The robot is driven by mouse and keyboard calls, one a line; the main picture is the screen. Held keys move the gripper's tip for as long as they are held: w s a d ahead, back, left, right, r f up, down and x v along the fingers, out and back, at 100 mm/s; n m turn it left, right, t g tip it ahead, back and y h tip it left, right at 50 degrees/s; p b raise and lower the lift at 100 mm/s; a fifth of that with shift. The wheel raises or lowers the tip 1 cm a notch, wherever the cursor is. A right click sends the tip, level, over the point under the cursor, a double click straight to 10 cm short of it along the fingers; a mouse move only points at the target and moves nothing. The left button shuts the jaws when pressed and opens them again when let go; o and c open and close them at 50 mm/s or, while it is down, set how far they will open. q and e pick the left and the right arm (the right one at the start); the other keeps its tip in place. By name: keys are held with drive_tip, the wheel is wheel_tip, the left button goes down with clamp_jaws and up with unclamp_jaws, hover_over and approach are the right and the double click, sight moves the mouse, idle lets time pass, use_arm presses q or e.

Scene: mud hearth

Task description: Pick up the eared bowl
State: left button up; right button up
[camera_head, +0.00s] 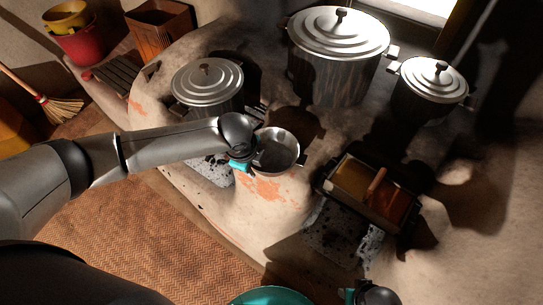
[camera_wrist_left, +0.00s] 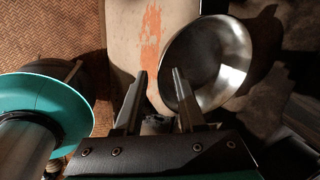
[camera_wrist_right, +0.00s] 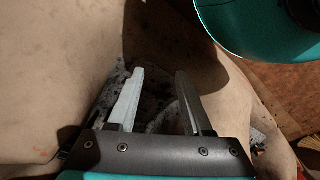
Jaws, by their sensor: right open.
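The eared bowl looks to be the shiny round metal bowl (camera_head: 277,150) on the clay hearth, in the middle of the head view. It also shows in the left wrist view (camera_wrist_left: 222,60), right of centre. My left gripper (camera_head: 244,162) is at the bowl's left side. Its fingers (camera_wrist_left: 159,74) are apart, and the right finger overlaps the bowl's left rim in the picture. I cannot tell whether it touches. My right gripper (camera_wrist_right: 160,72) is open and empty above a dark speckled patch of the hearth.
A large lidded pot (camera_head: 335,60), a smaller lidded pot (camera_head: 432,82) and another lidded pot (camera_head: 207,85) stand around the bowl. A box with amber contents (camera_head: 375,190) sits to its right. A broom (camera_head: 55,108) and stacked buckets (camera_head: 75,40) are at far left.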

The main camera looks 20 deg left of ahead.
sight(257, 171)
use_arm(q)
drive_tip(key=b+x, duration=0.1)
drive_tip(key=x, duration=0.1)
drive_tip(key=shift+d+f+b, duration=0.2)
drive_tip(key=shift+f+b, duration=0.1)
drive_tip(key=shift+b, duration=0.05)
drive_tip(key=shift+w+f+b, duration=0.2)
drive_tip(key=shift+f+b, duration=0.15)
drive_tip(key=shift+f, duration=0.25)
use_arm(e)
drive_tip(key=shift+t, duration=0.4)
drive_tip(key=shift+w+a+r, duration=0.15)
drive_tip(key=shift+w+r, duration=0.3)
drive_tip(key=shift+r, duration=0.4)
drive_tip(key=shift+w+a+r, duration=0.1)
drive_tip(key=shift+w+r, duration=0.35)
drive_tip(key=shift+r, duration=0.4)
drive_tip(key=shift+w+a+r, duration=0.15)
drive_tip(key=shift+w+r, duration=0.3)
drive_tip(key=shift+r, duration=0.4)
use_arm(q)
drive_tip(key=shift+c, duration=0.2)
clamp_jaws()
